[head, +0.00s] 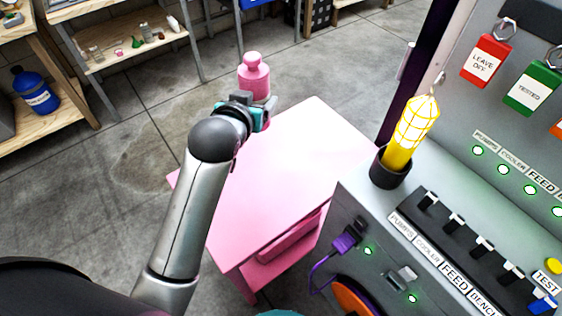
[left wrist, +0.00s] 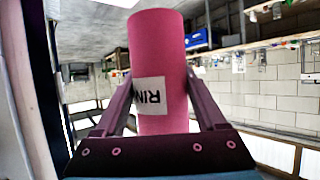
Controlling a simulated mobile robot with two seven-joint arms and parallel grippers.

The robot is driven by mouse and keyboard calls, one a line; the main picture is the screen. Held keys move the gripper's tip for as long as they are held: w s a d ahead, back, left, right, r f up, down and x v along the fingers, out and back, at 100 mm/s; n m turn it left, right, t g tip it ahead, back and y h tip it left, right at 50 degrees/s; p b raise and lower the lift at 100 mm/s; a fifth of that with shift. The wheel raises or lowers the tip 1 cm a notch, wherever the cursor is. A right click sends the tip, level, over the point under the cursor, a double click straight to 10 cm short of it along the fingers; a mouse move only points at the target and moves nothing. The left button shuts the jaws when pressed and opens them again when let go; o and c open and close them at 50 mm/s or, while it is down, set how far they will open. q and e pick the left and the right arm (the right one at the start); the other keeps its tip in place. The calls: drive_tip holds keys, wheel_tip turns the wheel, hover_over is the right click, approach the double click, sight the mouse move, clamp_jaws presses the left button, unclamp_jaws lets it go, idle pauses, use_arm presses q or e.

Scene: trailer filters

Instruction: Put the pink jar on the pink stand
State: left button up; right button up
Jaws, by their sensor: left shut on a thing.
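The pink jar (head: 254,78), with a round knob on top, is upright in the head view at the far left corner of the pink stand. My left gripper (head: 262,112) is shut on the jar. The left wrist view shows the jar (left wrist: 158,60) between both fingers, with part of a white label showing. The pink stand (head: 290,170) is a low table with a bare top and a drawer or shelf below. I cannot tell whether the jar touches the stand, as my gripper hides its base. My right gripper is not in view.
A grey control bench (head: 375,220) with switches stands right of the stand. A yellow caged lamp (head: 412,125) sits in a black cup on it. Wooden shelves (head: 125,50) and a blue jug (head: 36,92) are at the left. The stand's top is clear.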

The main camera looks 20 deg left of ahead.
use_arm(q)
drive_tip(key=w, duration=0.3)
drive_tip(key=shift+a+f, duration=0.2)
drive_tip(key=b, duration=0.6)
hover_over(265, 164)
wheel_tip(265, 164, down, 17)
wheel_tip(265, 164, down, 3)
drive_tip(key=shift+w+f+b, duration=0.1)
drive_tip(key=shift+b, duration=0.6)
drive_tip(key=o, duration=1)
drive_tip(key=shift+f, duration=0.1)
drive_tip(key=o, duration=0.4)
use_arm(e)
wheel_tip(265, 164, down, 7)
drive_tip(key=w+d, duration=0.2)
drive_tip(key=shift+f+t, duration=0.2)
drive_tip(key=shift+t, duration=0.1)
